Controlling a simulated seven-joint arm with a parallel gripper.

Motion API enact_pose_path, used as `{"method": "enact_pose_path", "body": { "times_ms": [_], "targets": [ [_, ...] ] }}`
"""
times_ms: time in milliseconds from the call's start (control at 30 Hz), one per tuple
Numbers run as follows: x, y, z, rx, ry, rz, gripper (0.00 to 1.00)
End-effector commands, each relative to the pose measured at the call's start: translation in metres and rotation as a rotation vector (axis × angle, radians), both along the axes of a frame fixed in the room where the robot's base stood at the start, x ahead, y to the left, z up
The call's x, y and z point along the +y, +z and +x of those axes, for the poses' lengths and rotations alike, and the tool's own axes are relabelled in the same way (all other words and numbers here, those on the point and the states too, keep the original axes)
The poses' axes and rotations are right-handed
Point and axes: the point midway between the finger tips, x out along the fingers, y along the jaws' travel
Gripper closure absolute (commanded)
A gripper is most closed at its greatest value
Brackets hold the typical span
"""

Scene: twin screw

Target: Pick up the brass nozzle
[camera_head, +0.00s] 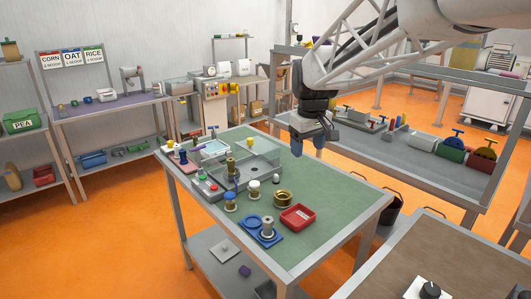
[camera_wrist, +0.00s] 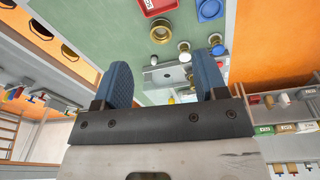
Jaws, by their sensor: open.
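A wide, hollow brass piece (camera_head: 283,199) stands on the green worktable, left of the red tray. In the wrist view this brass piece (camera_wrist: 160,31) is a round open ring near the top. A taller, narrow brass piece (camera_head: 230,167) stands upright at the grey fixture. I cannot tell for certain which of the two is the nozzle. My gripper (camera_head: 308,143) hangs above the table's far right side, apart from both pieces. In the wrist view its blue fingers are spread (camera_wrist: 164,72), with nothing held between them.
The green table (camera_head: 335,200) has clear room at its right. A red tray (camera_head: 298,217), a blue plate (camera_head: 249,238) with a metal post, and two capped jars (camera_head: 254,189) stand near the brass ring. A grey fixture (camera_head: 262,170) lies behind them. A loaded bench (camera_head: 400,166) stands at the back right.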

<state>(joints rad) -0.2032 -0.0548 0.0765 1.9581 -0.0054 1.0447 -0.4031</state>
Motion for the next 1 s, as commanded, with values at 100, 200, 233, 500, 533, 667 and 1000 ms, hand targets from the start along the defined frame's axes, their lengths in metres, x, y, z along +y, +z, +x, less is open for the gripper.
{"method": "enact_pose_path", "body": {
  "times_ms": [100,200,233,500,533,667,1000],
  "targets": [
    [0.018,-0.004,0.029,0.009,0.05,-0.005,0.34],
    [0.034,-0.009,0.051,0.016,0.094,-0.01,0.34],
    [0.039,-0.01,0.057,0.019,0.106,-0.011,0.34],
    [0.083,-0.026,0.113,0.037,0.221,-0.022,0.34],
    [0.088,-0.029,0.119,0.041,0.233,-0.023,0.34],
    [0.112,-0.04,0.145,0.048,0.288,-0.028,0.34],
    [0.176,-0.076,0.205,0.073,0.432,-0.041,0.34]
  ]
}}
